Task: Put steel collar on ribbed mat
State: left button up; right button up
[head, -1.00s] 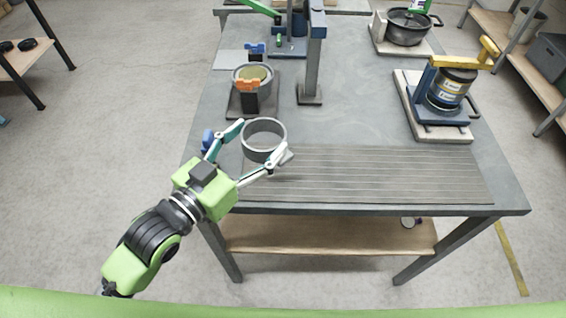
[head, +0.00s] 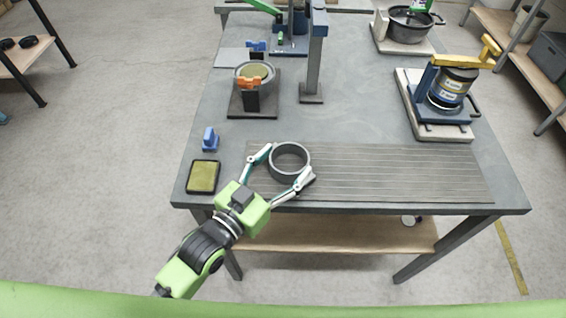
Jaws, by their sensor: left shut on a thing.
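The steel collar (head: 289,176) is a grey open ring in the head view, with its axis upright. My left gripper (head: 281,172) is shut on it, with one finger on each side of the ring. The ribbed mat (head: 400,174) is a wide grey grooved sheet along the table's front edge. The collar appears over the mat's left end. I cannot tell whether it touches the mat or hangs just above it. My right gripper is not in view.
Left of the mat are a small blue item (head: 210,140) and a dark tray with a yellowish pad (head: 203,177). A fixture with an orange clamp (head: 249,82) stands behind. A yellow-handled press (head: 455,88) stands at right. The mat's middle and right are bare.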

pick_arm(q)
jog(key=shift+r, duration=0.1)
jog(key=o, duration=1.7)
jog(key=shift+f, duration=0.2)
jog(key=shift+s+r, duration=0.1)
jog(key=shift+r, duration=0.05)
jog(key=shift+b+v, duration=0.75)
jog(key=shift+v, duration=5.25)
